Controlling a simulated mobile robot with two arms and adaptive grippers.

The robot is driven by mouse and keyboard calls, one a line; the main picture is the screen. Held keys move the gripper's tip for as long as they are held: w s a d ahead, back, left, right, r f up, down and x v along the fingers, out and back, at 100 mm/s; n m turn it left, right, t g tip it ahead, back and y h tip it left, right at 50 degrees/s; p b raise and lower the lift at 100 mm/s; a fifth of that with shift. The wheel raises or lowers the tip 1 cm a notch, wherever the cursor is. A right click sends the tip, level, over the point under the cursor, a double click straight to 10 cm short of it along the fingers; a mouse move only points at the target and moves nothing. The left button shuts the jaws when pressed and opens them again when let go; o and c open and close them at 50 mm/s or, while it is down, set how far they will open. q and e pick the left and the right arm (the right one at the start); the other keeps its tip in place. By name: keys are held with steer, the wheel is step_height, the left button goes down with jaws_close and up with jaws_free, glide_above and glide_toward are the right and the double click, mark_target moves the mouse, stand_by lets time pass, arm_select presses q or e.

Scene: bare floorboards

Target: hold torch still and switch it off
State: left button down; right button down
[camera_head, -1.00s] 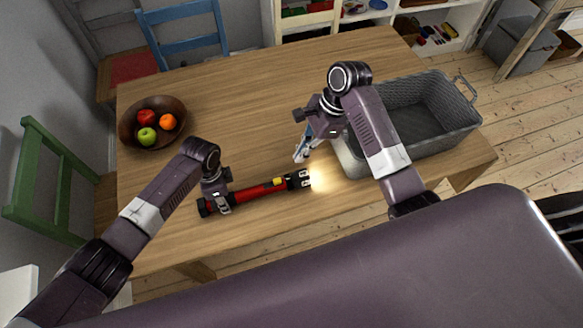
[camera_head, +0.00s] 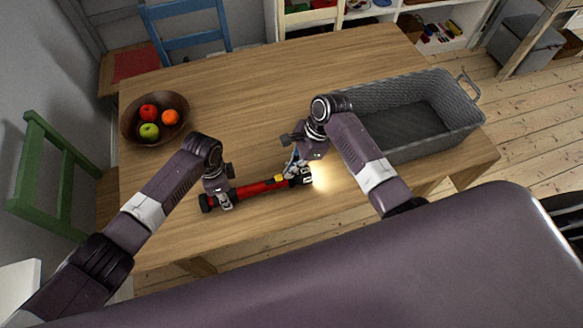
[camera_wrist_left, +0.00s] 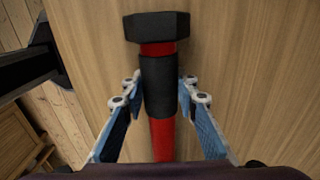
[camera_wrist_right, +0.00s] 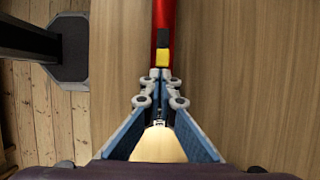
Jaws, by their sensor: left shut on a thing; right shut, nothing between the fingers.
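The torch (camera_head: 262,186) is red and black and lies on the table, with a lit head that throws a warm glow to its right. My left gripper (camera_head: 225,202) is shut on the torch's black grip near the tail; the left wrist view shows the torch (camera_wrist_left: 160,75) between its fingers (camera_wrist_left: 161,88). My right gripper (camera_head: 291,172) is shut and empty, over the head end of the torch. In the right wrist view its closed fingertips (camera_wrist_right: 161,88) are just beside the yellow switch (camera_wrist_right: 163,57), on the head side. I cannot tell whether they touch the torch.
A grey woven basket (camera_head: 448,136) stands at the table's right, close to my right arm. A brown bowl (camera_head: 131,134) with fruit is at the left. The wooden table (camera_head: 240,85) is clear behind the torch. Blue and green chairs flank it.

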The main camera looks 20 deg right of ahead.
mark_target(277, 178)
arm_select(q)
steer(key=shift+a, duration=0.1)
arm_select(e)
steer(key=shift+a, duration=0.1)
steer(key=a, duration=0.3)
steer(key=shift+a, duration=0.2)
steer(key=v, duration=1)
arm_select(q)
steer(key=c, duration=1.4)
jaws_free()
steer(key=shift+c, duration=0.2)
steer(key=shift+r, duration=0.1)
